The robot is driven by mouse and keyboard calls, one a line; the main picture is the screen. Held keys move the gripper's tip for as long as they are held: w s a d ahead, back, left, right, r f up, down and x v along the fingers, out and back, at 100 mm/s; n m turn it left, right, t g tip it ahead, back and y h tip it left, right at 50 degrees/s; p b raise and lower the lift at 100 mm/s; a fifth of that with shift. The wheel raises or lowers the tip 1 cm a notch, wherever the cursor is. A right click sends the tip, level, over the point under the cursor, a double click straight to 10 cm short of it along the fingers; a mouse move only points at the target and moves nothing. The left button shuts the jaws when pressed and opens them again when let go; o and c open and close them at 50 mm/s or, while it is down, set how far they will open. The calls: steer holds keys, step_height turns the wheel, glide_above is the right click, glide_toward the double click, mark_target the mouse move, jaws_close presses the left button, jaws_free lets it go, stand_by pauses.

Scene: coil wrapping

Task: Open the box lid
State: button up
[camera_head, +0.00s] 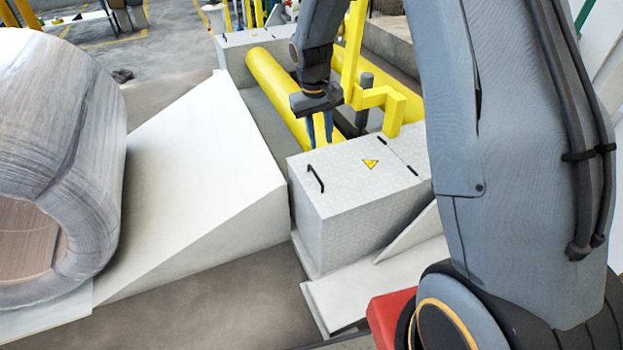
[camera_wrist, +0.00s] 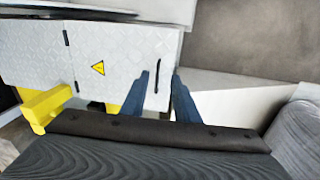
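The box (camera_head: 345,225) is a grey-white metal box with a patterned top. Its lid (camera_head: 350,165) lies flat and closed, with a yellow warning triangle and a dark bar handle (camera_head: 316,179) near its left edge. In the wrist view the lid (camera_wrist: 120,55) and the handle (camera_wrist: 157,76) show ahead of my fingers. My gripper (camera_head: 320,130) points down over the far side of the box, behind and above the handle. In the wrist view my gripper (camera_wrist: 163,82) has its two blue fingers apart with nothing between the tips, the handle just left of the gap's middle.
A yellow post and bracket (camera_head: 385,98) stand close right of my gripper. Yellow rollers (camera_head: 280,95) lie behind the box. A white ramp (camera_head: 200,180) and a large wrapped coil (camera_head: 60,150) are at the left. Dark floor in front is clear.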

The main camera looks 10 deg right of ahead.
steer(key=h+b, duration=0.1)
steer(key=b, duration=0.5)
glide_toward(315, 173)
steer(key=shift+n, duration=0.3)
steer(key=f, duration=0.2)
steer(key=d+f, duration=0.1)
steer(key=f, duration=0.4)
steer(key=shift+w+d+f, duration=0.1)
steer(key=shift+w+d, duration=0.05)
steer(key=shift+w, duration=0.2)
jaws_close()
